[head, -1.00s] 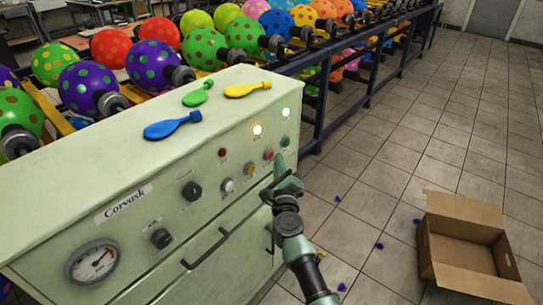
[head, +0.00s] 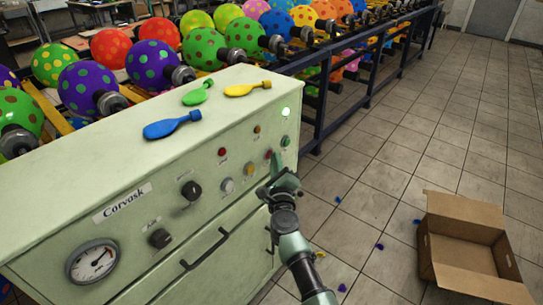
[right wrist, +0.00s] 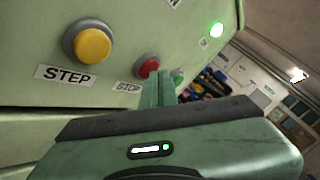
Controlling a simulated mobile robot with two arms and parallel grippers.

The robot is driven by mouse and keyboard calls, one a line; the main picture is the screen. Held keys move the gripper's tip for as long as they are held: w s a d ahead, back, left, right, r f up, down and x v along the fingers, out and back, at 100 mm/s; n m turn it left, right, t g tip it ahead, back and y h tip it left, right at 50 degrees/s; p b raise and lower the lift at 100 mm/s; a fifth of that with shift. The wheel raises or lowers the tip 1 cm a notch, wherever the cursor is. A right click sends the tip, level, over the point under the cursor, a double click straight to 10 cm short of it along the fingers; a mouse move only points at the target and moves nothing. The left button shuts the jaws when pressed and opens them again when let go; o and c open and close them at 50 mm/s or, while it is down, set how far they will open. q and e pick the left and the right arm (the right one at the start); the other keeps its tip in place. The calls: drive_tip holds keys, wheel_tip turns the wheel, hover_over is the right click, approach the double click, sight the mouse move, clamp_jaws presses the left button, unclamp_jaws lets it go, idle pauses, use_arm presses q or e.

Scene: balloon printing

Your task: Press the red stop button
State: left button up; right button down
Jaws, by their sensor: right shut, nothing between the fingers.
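The red stop button (right wrist: 149,67) sits in a grey collar above a STOP label (right wrist: 128,87) in the right wrist view. In the head view the red button (head: 268,154) is on the pale green machine's front panel (head: 150,222). My right gripper (head: 276,160) is shut and empty, its tips at the button's right side. In the right wrist view the gripper tips (right wrist: 170,80) overlap the button's lower right edge; I cannot tell whether they touch it. My left gripper is not in view.
A yellow button (right wrist: 92,44) labelled STEP is left of the stop button. A green lamp (right wrist: 216,30) is lit; the amber lamp (head: 257,129) is dark. Flat balloons (head: 172,125) lie on the machine top. An open cardboard box (head: 462,250) stands on the floor at right.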

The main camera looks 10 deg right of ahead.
drive_tip(key=shift+s, duration=0.1)
drive_tip(key=shift+s+d+p, duration=0.45)
drive_tip(key=shift+s+d, duration=0.15)
drive_tip(key=shift+s, duration=0.1)
drive_tip(key=s+d+p, duration=0.1)
drive_tip(key=s+d, duration=0.2)
drive_tip(key=s, duration=0.1)
drive_tip(key=shift+s+d+p, duration=0.35)
drive_tip(key=shift+s+p, duration=0.05)
idle(0.5)
